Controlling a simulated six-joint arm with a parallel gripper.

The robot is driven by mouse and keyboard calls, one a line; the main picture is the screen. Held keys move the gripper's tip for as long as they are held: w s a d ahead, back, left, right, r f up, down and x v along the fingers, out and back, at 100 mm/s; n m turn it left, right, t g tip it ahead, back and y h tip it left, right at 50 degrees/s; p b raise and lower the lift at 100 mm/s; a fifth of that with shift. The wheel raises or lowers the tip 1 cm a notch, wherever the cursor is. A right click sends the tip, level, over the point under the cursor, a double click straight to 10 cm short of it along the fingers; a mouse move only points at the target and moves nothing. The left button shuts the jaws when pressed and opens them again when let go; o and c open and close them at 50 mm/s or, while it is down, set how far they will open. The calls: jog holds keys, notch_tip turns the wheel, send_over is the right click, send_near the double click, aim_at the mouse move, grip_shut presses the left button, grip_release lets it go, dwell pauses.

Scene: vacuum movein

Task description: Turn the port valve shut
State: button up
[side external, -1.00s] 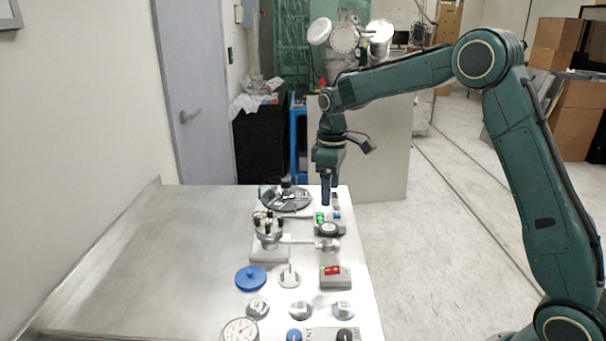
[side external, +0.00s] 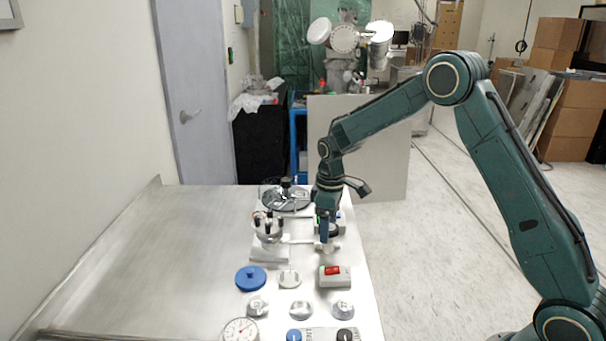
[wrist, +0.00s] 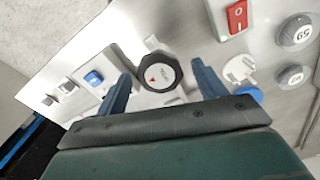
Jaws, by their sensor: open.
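A black faceted knob with a red triangle and small lettering, probably the port valve (wrist: 160,73), shows in the wrist view, facing the camera. The lettering is too small to read surely. My gripper (wrist: 161,84) is open, with one blue finger on each side of the knob in that view and nothing held. I cannot tell whether the fingers touch it or are still above it. In the side view my gripper (side external: 325,238) points down over the right part of the bench, at the black knob and the end of a silver pipe fitting, and partly hides them.
A grey box with a red switch (side external: 335,273), a blue disc (side external: 250,278) and several grey knobs stand nearer the camera. A chamber with several posts (side external: 268,232) is left of my gripper, a dark round plate (side external: 285,199) behind. The bench's left side (side external: 160,260) is clear.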

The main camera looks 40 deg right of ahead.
jog(key=shift+c, duration=0.2)
jog(key=c, duration=0.9)
